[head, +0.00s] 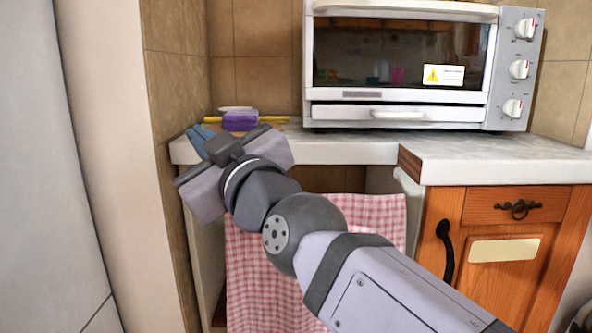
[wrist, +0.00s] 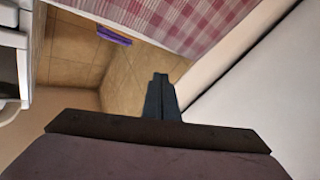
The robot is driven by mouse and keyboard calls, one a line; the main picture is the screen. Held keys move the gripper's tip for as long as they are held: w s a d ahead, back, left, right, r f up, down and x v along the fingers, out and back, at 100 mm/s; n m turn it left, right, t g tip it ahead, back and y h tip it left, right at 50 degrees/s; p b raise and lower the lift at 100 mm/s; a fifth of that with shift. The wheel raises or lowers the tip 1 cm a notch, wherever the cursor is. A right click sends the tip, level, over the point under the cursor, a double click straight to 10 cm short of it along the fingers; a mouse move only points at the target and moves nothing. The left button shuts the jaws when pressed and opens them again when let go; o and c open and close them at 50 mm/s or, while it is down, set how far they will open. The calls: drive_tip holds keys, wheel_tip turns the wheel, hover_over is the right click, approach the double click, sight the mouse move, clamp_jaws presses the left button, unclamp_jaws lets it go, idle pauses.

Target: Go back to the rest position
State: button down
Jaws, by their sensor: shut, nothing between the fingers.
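My gripper (head: 198,137) is at the left end of the worktop in the head view, in front of the purple block. Its bluish fingers are together with nothing between them. In the wrist view the dark fingers (wrist: 161,92) show closed in the middle, pointing up the picture, with nothing held. My arm reaches in from the lower right of the head view and hides part of the worktop's front edge and the hanging cloth.
A purple block (head: 240,121) lies at the worktop's (head: 345,149) left end. A white toaster oven (head: 400,113) stands behind. A pink checked cloth (head: 262,262) hangs below. A wooden cabinet (head: 508,265) is at right, a pale wall (head: 105,110) close at left.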

wheel_tip(320, 180, down, 18)
drive_tip(key=s+a+m+g+h, duration=0.1)
drive_tip(key=m+g+h, duration=0.2)
drive_tip(key=g, duration=0.2)
drive_tip(key=s+d+f+m+g+h+p, duration=0.1)
drive_tip(key=s+d+f+m+g+h, duration=0.15)
drive_tip(key=f, duration=0.55)
drive_tip(key=s+d+f+m+g+h+p, duration=0.1)
drive_tip(key=s+d+f+g+p, duration=0.15)
drive_tip(key=f, duration=0.55)
drive_tip(key=s+d+f+m+g+h+p, duration=0.1)
drive_tip(key=s+d+f+g+h+p, duration=0.1)
drive_tip(key=s+d+f+p, duration=0.45)
drive_tip(key=s+d+f+m+g+h+p, duration=0.1)
drive_tip(key=s+d+f+g+h, duration=0.15)
drive_tip(key=d, duration=0.75)
drive_tip(key=s+d+r+m+g+p, duration=0.2)
drive_tip(key=s+d+r+m+p, duration=0.15)
drive_tip(key=d+r+p, duration=0.4)
wheel_tip(320, 180, up, 36)
drive_tip(key=p, duration=3.8)
drive_tip(key=shift+w+d+f+h, duration=0.15)
drive_tip(key=shift+w+d+h, duration=0.15)
drive_tip(key=shift+w, duration=0.15)
drive_tip(key=c, duration=2.5)
unclamp_jaws()
drive_tip(key=shift+t, duration=0.25)
